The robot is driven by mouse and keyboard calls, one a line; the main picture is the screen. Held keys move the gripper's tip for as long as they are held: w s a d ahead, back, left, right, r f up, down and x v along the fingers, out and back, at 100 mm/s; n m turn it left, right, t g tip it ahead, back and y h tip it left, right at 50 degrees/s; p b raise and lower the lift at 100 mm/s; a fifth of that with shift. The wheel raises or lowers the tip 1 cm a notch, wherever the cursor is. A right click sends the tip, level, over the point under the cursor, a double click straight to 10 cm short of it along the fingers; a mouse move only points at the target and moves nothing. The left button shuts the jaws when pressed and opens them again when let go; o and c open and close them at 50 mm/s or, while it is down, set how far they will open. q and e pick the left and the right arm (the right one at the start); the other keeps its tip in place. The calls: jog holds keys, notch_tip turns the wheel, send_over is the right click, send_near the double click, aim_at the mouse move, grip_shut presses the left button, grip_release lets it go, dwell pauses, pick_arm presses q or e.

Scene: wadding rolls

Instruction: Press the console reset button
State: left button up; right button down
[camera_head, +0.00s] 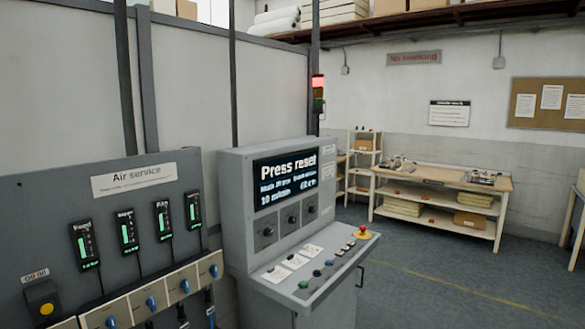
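The grey console (235,215) stands in the middle of the view. Its screen (285,180) shows "Press reset" in large letters above smaller text. Its sloping panel carries a green button (303,285), a dark button (316,273) and a blue button (329,262) in a row. Smaller buttons (346,248) lie farther along, and a red mushroom button on yellow (361,233) sits at the far right end. The button labels are too small to read, so I cannot tell which one is reset. Neither of my grippers is in view.
A grey air service panel (50,215) with gauges and blue knobs stands at the left. A signal tower (318,93) shows red behind the console. A wooden workbench (435,185) stands at the back right. The floor (430,285) right of the console is clear.

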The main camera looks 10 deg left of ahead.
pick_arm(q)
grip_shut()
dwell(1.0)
